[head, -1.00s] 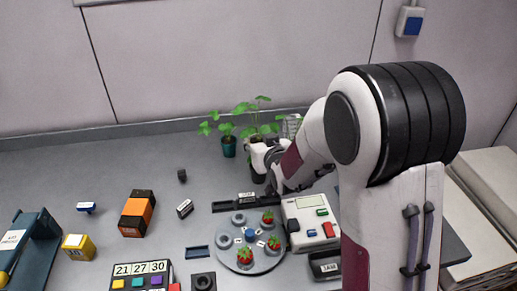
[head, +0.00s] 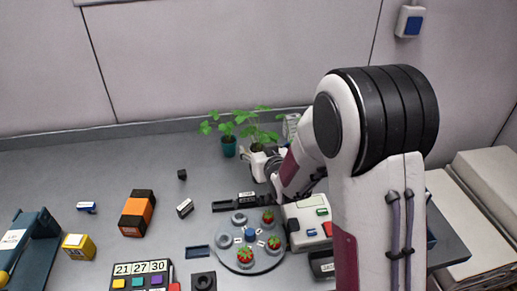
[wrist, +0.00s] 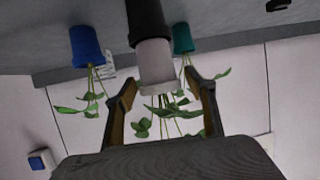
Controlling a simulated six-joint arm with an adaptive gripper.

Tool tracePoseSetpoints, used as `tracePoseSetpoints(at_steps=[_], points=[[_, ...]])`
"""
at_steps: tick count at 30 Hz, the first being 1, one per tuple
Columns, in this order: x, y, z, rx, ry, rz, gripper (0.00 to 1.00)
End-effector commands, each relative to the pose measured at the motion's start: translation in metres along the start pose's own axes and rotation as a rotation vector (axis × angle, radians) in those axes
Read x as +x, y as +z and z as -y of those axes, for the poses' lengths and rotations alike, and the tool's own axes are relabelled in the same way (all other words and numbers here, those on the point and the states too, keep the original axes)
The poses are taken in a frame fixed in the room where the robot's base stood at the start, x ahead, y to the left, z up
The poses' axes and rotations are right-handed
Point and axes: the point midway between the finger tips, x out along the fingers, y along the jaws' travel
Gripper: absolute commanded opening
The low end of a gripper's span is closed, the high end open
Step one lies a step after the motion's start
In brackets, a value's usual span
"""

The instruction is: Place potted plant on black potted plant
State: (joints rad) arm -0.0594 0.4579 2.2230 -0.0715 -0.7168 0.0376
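The wrist view is upside down. It shows a black pot (wrist: 147,18) at the centre with a light grey pot (wrist: 156,62) directly above it in real height; they overlap, and full seating cannot be judged. Green leaves (wrist: 165,108) hang from the grey pot's mouth towards my gripper. My gripper (wrist: 162,82) is open, its two fingers either side of the grey pot with small gaps showing.
A teal potted plant (head: 228,148) stands just left of my gripper; its pot also shows in the wrist view (wrist: 182,38). A blue pot (wrist: 86,44) stands on the other side. A round strawberry tray (head: 222,254) and a white device (head: 305,215) lie in front. The wall is behind.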

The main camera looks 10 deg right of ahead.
Motion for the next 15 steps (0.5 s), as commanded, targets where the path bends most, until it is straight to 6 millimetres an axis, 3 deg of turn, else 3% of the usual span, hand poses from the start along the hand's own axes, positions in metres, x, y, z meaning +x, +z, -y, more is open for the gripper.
tracePoseSetpoints(at_steps=[15], points=[[-0.0044, -0.0033, 0.0, 0.0, 0.0, 0.0, 0.55]])
